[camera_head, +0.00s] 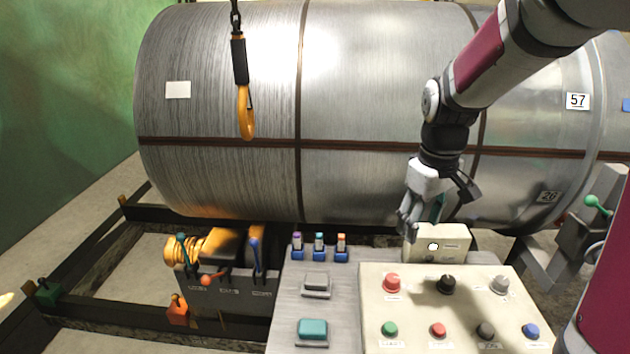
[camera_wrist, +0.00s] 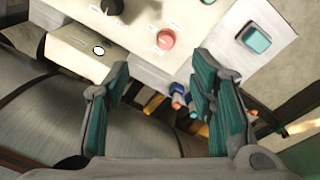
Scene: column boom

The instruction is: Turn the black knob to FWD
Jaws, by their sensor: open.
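The black knob (camera_head: 447,284) stands in the upper row of the cream control panel (camera_head: 375,310), between a red mushroom button (camera_head: 392,282) and a grey knob (camera_head: 500,284). The labels are too small to read, so I cannot tell its setting. In the wrist view the black knob (camera_wrist: 112,6) is partly cut off at the top edge, left of the red button (camera_wrist: 166,38). My gripper (camera_head: 410,226) is open and empty, above and behind the panel in the head view. In the wrist view its two teal-padded fingers (camera_wrist: 162,66) are spread apart, away from the knob.
A cream box (camera_head: 436,257) with a white button stands behind the panel, close to my gripper. Several coloured switches (camera_head: 319,247) and a teal button (camera_head: 313,326) are at left. A large steel drum (camera_head: 380,90) fills the back. A hook (camera_head: 245,110) hangs before it.

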